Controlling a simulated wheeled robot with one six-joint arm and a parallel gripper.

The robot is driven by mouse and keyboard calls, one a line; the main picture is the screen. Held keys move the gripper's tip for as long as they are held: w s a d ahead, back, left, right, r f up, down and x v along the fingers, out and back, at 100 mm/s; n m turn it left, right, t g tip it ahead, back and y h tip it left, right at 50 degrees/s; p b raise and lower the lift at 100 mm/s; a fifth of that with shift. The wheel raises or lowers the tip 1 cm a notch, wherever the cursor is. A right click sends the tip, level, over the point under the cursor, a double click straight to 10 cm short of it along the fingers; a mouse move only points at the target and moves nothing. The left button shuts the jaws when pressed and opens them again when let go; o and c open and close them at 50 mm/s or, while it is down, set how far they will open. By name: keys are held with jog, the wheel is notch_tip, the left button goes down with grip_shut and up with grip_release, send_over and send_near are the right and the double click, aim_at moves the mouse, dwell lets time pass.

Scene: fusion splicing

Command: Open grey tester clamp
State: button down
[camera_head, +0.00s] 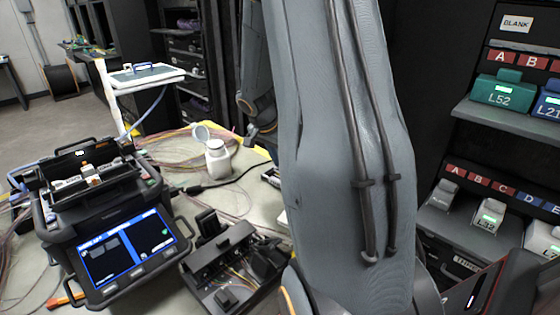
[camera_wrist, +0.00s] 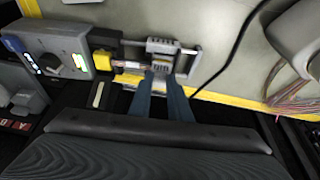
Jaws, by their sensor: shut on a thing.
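In the wrist view, a small grey clamp (camera_wrist: 163,47) with a slotted top and a wire-like frame sits at the table's yellow edge. My gripper (camera_wrist: 161,80) has two blue-grey fingers reaching to its near side. The fingers are close together, shut on a grey part of the clamp. The exact spot of contact is small and partly hidden by the fingers. In the head view my arm covers the gripper and the clamp.
A black splicer (camera_head: 115,215) with a lit blue screen and a black tray of parts (camera_head: 228,272) stand on the table. A white bottle (camera_head: 217,158) and loose fibres lie behind. A rack (camera_head: 490,235) with labelled cassettes is at right. A black cable (camera_wrist: 228,50) runs beside the clamp.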

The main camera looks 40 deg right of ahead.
jog(key=shift+d+r+p, duration=0.1)
jog(key=shift+r+p, duration=0.15)
jog(key=shift+p, duration=0.85)
jog(key=y+p, duration=0.1)
jog(key=p, duration=0.4)
jog(key=shift+d+r+y, duration=0.25)
jog(key=shift+r+y, duration=0.05)
jog(key=shift+y, duration=0.1)
jog(key=y+p, duration=0.1)
jog(key=p, duration=0.1)
jog(key=d+y+p, duration=0.1)
jog(key=p, duration=0.1)
jog(key=shift+w+d+r+g+p, duration=0.15)
jog(key=shift+r+g+p, duration=0.1)
jog(key=shift+g+p, duration=0.15)
jog(key=shift+w+d+y, duration=0.15)
jog(key=shift+d+y, duration=0.3)
jog(key=shift+y, duration=0.65)
jog(key=shift+w+d+r+g+y+b, duration=0.1)
jog(key=shift+d+g+y+b, duration=0.1)
jog(key=shift+d+y+b, duration=0.4)
jog(key=shift+d+g+y+b, duration=0.1)
jog(key=shift+g+y+b, duration=0.1)
jog(key=shift+y, duration=0.7)
jog(key=shift+r, duration=0.1)
